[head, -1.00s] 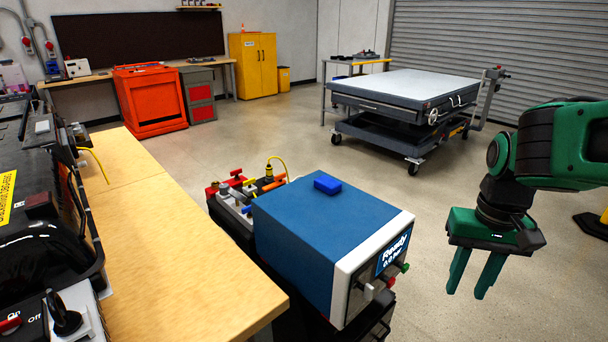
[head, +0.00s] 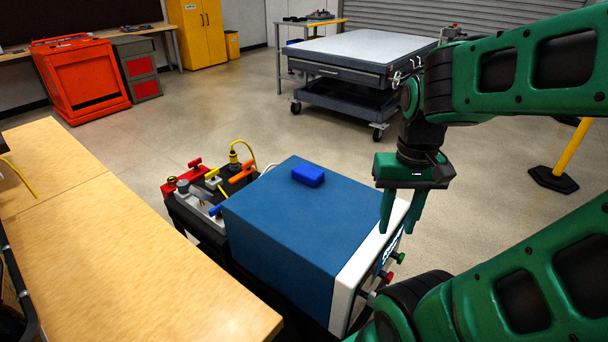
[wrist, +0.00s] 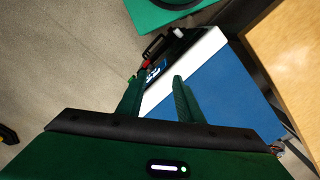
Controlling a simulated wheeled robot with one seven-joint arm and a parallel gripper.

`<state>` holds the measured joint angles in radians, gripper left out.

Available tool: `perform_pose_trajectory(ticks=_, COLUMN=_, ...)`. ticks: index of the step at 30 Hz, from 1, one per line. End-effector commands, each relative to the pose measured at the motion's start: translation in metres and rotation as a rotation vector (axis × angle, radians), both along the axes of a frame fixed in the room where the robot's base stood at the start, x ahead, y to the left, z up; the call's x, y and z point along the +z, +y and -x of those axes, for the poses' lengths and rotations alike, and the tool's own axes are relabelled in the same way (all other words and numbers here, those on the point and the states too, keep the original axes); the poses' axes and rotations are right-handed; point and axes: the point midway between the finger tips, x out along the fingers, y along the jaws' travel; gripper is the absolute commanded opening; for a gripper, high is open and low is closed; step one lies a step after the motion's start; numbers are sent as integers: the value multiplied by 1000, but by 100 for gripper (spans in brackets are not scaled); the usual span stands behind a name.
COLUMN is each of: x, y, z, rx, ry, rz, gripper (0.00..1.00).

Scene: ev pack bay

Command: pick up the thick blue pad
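The thick blue pad (head: 308,176) is a small bright blue block lying on top of the blue tester box (head: 265,222), near its far edge. My gripper (head: 401,226) points down with its two green fingers apart and nothing between them. In the head view it is right of the pad, around the box's white front panel. In the wrist view the fingers of my gripper (wrist: 155,92) show over the box's white front edge and blue top (wrist: 215,110). The pad cannot be made out in the wrist view.
A wooden bench (head: 130,250) stands left of the box. Tools with coloured handles (head: 215,185) and a yellow cable sit behind the box. A grey lift cart (head: 360,60) stands farther back. Open floor lies between.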

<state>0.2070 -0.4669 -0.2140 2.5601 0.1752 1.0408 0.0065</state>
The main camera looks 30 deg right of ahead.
Motion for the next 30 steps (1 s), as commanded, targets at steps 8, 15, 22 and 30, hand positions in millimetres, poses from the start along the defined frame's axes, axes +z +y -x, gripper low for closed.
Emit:
perform_pose_trajectory(ticks=8, x=23, y=-8, z=-28, rx=-81, ry=-1, rz=39, gripper=88)
perform_pose_trajectory(ticks=15, x=52, y=-11, z=-138, rx=-288, ry=2, rz=93, gripper=88)
perform_pose_trajectory(ticks=22, x=56, y=7, z=-244, rx=-473, ry=-9, rz=72, gripper=88)
perform_pose_trajectory(ticks=30, x=52, y=24, z=-308, rx=-603, ry=-13, rz=23, gripper=88)
